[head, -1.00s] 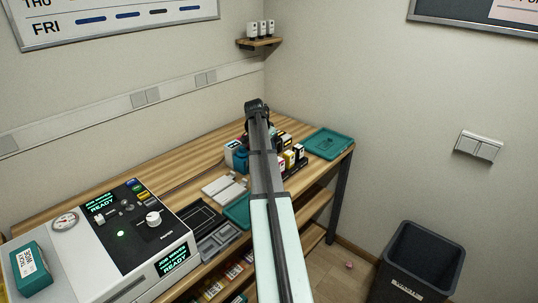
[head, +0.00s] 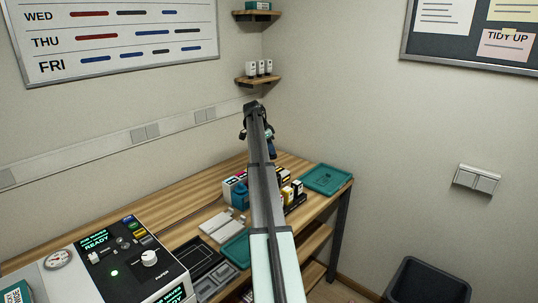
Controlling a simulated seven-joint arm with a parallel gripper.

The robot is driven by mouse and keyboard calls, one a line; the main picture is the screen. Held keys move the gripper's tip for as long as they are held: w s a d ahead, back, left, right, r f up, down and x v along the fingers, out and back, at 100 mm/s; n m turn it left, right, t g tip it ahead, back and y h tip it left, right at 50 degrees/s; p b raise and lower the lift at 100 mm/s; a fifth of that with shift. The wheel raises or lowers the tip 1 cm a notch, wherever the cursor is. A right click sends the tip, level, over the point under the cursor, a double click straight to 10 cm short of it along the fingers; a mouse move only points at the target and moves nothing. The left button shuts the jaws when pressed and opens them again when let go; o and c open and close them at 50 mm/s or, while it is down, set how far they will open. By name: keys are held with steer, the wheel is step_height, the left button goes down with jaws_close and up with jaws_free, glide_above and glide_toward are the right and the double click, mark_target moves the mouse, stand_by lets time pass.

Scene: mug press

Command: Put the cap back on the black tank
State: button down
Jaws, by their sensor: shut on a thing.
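My gripper (head: 269,148) is raised above the far end of the table, largely hidden behind my own arm. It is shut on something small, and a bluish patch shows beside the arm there. I cannot make out the held thing. Small ink tanks stand on the table below, partly covered by my arm. One with a yellow side (head: 287,193) shows right of the arm, beside a white and black one (head: 298,188). I cannot tell for sure which is the black tank, or see its cap.
A teal tray (head: 327,179) lies at the table's far right corner. A blue container (head: 239,193) stands left of the arm. The press (head: 125,262) fills the front left. A wall shelf (head: 257,79) holds small white bottles. The back left of the table is clear.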

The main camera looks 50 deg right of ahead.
steer(key=shift+s+a+f+m, duration=0.1)
steer(key=shift+s+a+m, duration=0.15)
steer(key=shift+m, duration=0.45)
steer(key=shift+f, duration=0.1)
steer(key=shift+f, duration=3.05)
steer(key=shift+f, duration=0.15)
steer(key=c, duration=0.6)
jaws_free()
steer(key=shift+d+r, duration=0.1)
steer(key=shift+r, duration=0.1)
steer(key=shift+r, duration=3.3)
